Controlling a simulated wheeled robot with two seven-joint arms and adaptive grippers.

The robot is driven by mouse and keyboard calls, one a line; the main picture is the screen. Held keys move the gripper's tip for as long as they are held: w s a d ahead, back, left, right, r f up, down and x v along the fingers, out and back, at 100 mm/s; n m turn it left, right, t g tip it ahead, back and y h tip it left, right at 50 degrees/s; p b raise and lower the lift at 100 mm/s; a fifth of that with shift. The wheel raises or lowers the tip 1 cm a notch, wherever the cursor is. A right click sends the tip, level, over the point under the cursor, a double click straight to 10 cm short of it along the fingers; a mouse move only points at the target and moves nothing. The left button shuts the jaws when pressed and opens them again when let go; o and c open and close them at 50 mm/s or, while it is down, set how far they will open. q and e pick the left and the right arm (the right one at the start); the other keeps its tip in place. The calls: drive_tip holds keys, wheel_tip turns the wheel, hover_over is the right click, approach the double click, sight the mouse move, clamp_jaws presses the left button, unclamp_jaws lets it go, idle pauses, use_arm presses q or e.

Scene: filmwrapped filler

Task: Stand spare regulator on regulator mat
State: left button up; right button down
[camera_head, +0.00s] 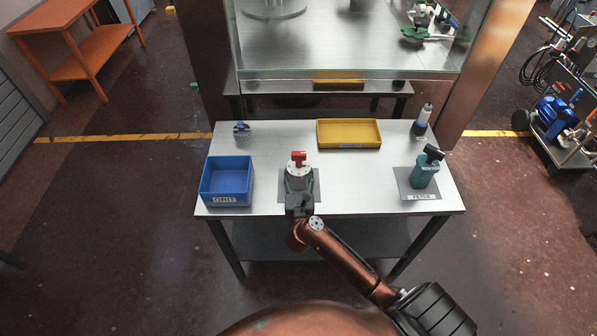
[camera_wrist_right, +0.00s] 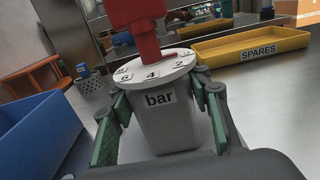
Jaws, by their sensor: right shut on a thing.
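The regulator (camera_head: 299,170) has a red knob, a white numbered dial and a grey body. It shows large and upright in the right wrist view (camera_wrist_right: 168,120), with "bar" on its front. My right gripper (camera_head: 298,190) is shut on its body, with a green-padded finger on each side in the wrist view (camera_wrist_right: 160,108). A grey mat (camera_head: 314,194) lies under the regulator and gripper in the head view, mostly covered by them. My left gripper is not in view.
A blue GRIT bin (camera_head: 228,200) stands close left of the mat. A yellow SPARES tray (camera_head: 349,147) lies behind, to the right. A teal filter (camera_head: 424,172) stands on its labelled mat, with a bottle (camera_head: 422,120) behind. A small blue-topped item (camera_head: 241,128) is back left. The table's centre right is clear.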

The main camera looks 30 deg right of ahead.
drive_tip(key=c, duration=1)
unclamp_jaws()
drive_tip(key=shift+f, duration=0.1)
drive_tip(key=shift+c, duration=0.2)
drive_tip(key=shift+r, duration=0.2)
drive_tip(key=v, duration=1.2)
drive_tip(key=shift+f+p, duration=0.1)
drive_tip(key=shift+p, duration=0.2)
